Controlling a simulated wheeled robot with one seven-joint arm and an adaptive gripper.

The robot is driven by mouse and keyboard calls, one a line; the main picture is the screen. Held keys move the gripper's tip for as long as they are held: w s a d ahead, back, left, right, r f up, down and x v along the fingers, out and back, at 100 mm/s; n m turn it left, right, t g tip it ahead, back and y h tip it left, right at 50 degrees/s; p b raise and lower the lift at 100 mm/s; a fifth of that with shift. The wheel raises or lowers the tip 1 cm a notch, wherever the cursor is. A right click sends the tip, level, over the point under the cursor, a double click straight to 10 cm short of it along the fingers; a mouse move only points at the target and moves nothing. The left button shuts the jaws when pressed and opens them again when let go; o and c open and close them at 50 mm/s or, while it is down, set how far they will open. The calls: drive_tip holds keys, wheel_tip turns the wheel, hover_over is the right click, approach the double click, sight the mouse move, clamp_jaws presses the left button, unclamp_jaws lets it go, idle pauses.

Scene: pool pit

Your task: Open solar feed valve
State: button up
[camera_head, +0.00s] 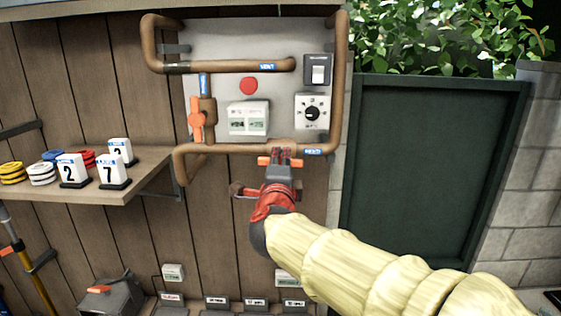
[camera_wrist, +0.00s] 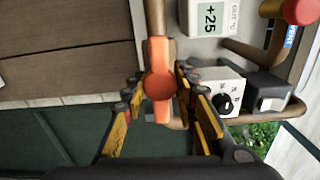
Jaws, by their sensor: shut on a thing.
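An orange valve handle (camera_head: 264,161) sits on the lower horizontal copper pipe of the wall panel, by a blue label (camera_head: 313,152) too small to read. My gripper (camera_head: 280,155) reaches it from below and hides its middle. In the wrist view my gripper (camera_wrist: 158,76) is shut on the orange handle (camera_wrist: 159,82), with one finger on each side. The handle lies lengthwise along its pipe (camera_wrist: 155,18). A second orange handle (camera_head: 197,119) stands vertical on the left pipe, under another blue label (camera_head: 204,85); nothing touches it.
The panel also carries a red button (camera_head: 249,86), a display (camera_head: 248,118), a dial (camera_head: 312,112) and a switch (camera_head: 318,70), close above my gripper. A shelf (camera_head: 80,188) with number blocks is at left. A dark green door (camera_head: 420,170) is at right.

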drive_tip(key=shift+n, duration=0.4)
drive_tip(key=o, duration=1.1)
drive_tip(key=shift+o, duration=0.4)
drive_tip(key=shift+s, duration=0.15)
drive_tip(key=s, duration=1.1)
drive_tip(key=shift+s+a, duration=0.2)
drive_tip(key=shift+s, duration=0.15)
